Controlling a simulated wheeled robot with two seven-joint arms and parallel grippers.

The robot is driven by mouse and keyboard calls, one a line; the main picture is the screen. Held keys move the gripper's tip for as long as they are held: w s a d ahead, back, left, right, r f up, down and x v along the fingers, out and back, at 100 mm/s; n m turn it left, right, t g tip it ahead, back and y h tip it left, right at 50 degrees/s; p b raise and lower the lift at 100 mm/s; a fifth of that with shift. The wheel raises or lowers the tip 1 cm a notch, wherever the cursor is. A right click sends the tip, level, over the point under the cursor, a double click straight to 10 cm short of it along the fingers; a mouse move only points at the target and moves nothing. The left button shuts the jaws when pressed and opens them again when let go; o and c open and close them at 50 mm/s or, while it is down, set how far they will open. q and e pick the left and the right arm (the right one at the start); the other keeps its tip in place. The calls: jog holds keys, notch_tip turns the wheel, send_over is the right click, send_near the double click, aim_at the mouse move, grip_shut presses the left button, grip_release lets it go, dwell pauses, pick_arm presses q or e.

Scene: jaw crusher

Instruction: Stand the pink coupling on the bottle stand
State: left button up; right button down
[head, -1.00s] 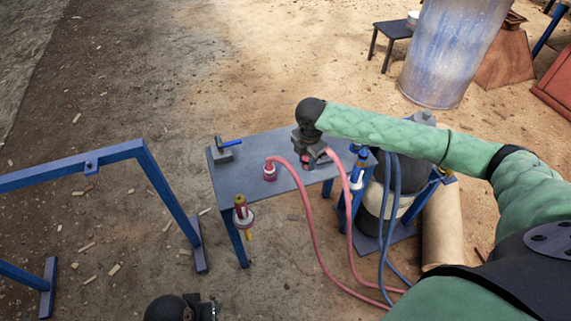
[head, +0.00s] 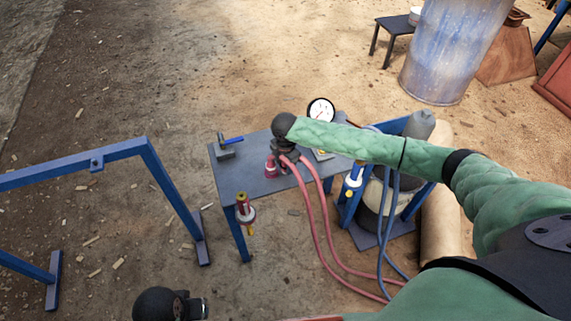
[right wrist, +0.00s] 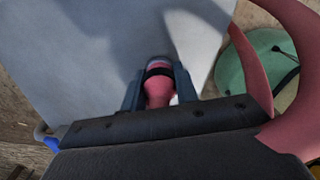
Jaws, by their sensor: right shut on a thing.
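My right gripper (head: 287,152) is over the grey table, low near its middle. In the right wrist view my right gripper (right wrist: 160,92) is shut on the pink coupling (right wrist: 158,90), which has a black band near its end. I cannot tell which piece is the bottle stand. My left gripper (head: 196,306) is at the bottom edge, away from the table; its fingers are too small to judge.
The grey table (head: 235,180) carries a blue-handled tool (head: 227,145) and a dial gauge (head: 320,110). A red-and-yellow fitting (head: 245,212) is at the front corner. Pink hoses (head: 322,235) and blue hoses (head: 390,225) hang right. A blue frame (head: 165,185) stands left.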

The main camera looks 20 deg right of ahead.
pick_arm(q)
jog(key=shift+r, duration=0.15)
pick_arm(e)
jog(key=shift+f, duration=0.15)
jog(key=c, duration=1.1)
grip_release()
pick_arm(q)
jog(key=shift+w, duration=0.1)
pick_arm(e)
jog(key=shift+o, duration=0.2)
jog(key=shift+r, duration=0.35)
notch_tip(320, 180, up, 10)
jog(key=shift+f+b, duration=0.1)
jog(key=shift+b, duration=0.7)
jog(key=shift+r, duration=0.85)
pick_arm(q)
jog(key=d+f, duration=0.1)
jog(key=w+d+f, duration=0.1)
jog(key=f, duration=0.1)
jog(key=shift+d+t+h, duration=0.1)
jog(key=shift+t+h, duration=0.2)
jog(key=shift+t, duration=0.1)
jog(key=shift+r, duration=0.25)
